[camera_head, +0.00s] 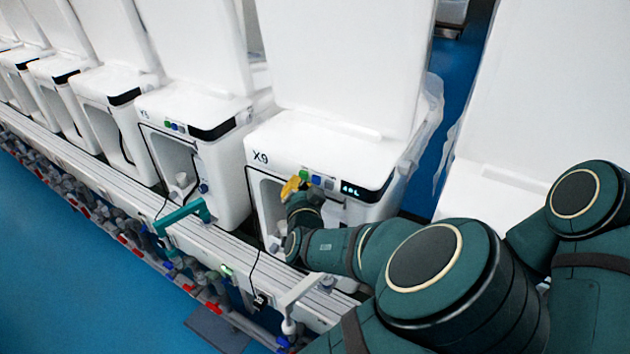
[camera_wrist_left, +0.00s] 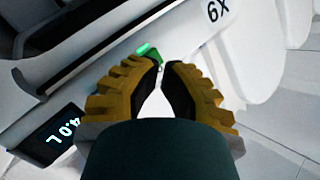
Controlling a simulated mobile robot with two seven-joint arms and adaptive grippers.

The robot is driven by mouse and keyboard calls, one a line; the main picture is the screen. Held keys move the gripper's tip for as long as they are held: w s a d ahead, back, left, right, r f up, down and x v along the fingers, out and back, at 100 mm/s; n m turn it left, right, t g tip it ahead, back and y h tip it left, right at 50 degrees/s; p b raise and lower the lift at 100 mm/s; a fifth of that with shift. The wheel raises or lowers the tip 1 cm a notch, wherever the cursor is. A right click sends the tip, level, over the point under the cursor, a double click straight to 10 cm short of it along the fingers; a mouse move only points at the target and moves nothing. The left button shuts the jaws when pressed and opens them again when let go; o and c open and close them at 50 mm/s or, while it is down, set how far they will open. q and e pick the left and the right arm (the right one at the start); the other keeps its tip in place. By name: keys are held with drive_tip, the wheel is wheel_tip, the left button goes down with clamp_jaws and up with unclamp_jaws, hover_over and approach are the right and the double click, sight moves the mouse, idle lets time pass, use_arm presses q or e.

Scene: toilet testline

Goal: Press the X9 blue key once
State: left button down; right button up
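The X9 unit (camera_head: 285,140) is a white toilet test station with its label at the front left of its top. Its blue key (camera_head: 316,180) sits in a row between a green key (camera_head: 304,175) and a grey key (camera_head: 328,184). My left gripper (camera_head: 291,188), with yellow fingers, is just in front of and left of these keys. In the left wrist view its fingertips (camera_wrist_left: 166,64) come nearly together with nothing between them. The green key also shows lit beyond the tips (camera_wrist_left: 149,52). The blue key is hidden there behind the fingers. My right gripper is out of view.
A lit display (camera_head: 352,188) reading 4.0L is right of the keys. The Y5 unit (camera_head: 185,105) and several similar white units stand to the left. A teal handle (camera_head: 182,216) stands out over the front rail (camera_head: 215,245). The blue floor (camera_head: 60,245) at left is clear.

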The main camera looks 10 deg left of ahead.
use_arm(q)
drive_tip(key=shift+s+a, duration=0.3)
drive_tip(key=shift+s, duration=0.5)
drive_tip(key=shift+s+a, duration=0.35)
drive_tip(key=shift+s, duration=0.4)
drive_tip(key=shift+s+a, duration=0.3)
drive_tip(key=shift+s, duration=0.5)
